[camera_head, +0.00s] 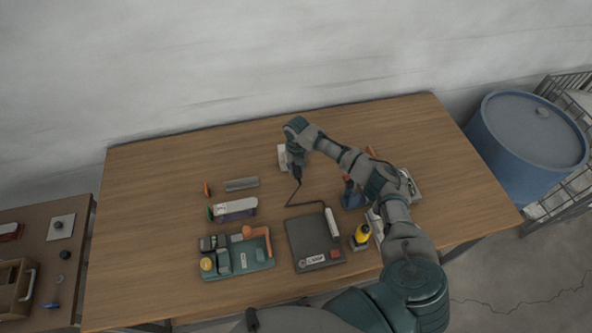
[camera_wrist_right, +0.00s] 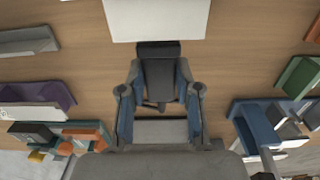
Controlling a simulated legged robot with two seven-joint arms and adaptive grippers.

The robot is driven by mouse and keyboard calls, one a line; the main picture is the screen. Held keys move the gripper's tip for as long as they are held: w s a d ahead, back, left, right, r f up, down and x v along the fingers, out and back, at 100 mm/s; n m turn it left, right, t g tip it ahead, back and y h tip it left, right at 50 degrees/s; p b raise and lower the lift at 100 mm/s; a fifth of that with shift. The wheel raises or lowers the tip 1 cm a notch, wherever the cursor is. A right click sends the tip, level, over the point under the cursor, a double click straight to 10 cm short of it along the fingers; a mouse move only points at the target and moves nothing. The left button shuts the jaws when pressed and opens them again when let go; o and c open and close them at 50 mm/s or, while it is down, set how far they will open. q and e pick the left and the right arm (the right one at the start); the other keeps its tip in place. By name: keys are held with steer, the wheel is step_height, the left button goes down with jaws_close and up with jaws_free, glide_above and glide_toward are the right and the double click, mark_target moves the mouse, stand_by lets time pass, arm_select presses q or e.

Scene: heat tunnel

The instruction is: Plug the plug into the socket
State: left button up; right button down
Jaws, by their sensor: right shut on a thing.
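My right gripper (camera_head: 296,158) reaches to the back middle of the table and is shut on the dark plug (camera_head: 297,171). In the right wrist view the plug (camera_wrist_right: 158,52) sits between the two fingers of the gripper (camera_wrist_right: 159,85). Its front end meets or overlaps the edge of the white socket box (camera_wrist_right: 157,18). The socket box (camera_head: 282,156) is partly hidden behind the gripper in the head view. I cannot tell if the plug's pins are in it. A black cable (camera_head: 293,192) runs from the plug toward the front. My left gripper is not in view.
A dark flat device (camera_head: 308,250) with a pale cylinder (camera_head: 331,222) lies in front. A green tool tray (camera_head: 237,262), a purple-white item (camera_head: 233,209) and a grey bar (camera_head: 241,184) lie left. A yellow bottle (camera_head: 361,236) and blue holder (camera_head: 352,195) stand right. The table's back left is clear.

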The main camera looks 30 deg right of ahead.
steer(key=shift+w+d+f, duration=0.15)
steer(key=shift+w+d, duration=0.1)
steer(key=shift+d, duration=0.1)
steer(key=shift+w+d+b, duration=0.15)
steer(key=shift+w+b, duration=0.1)
steer(key=shift+b, duration=0.15)
steer(key=c, duration=0.8)
jaws_free()
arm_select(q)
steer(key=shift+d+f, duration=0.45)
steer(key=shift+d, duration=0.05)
arm_select(e)
steer(key=shift+o, duration=0.4)
steer(key=shift+w, duration=0.1)
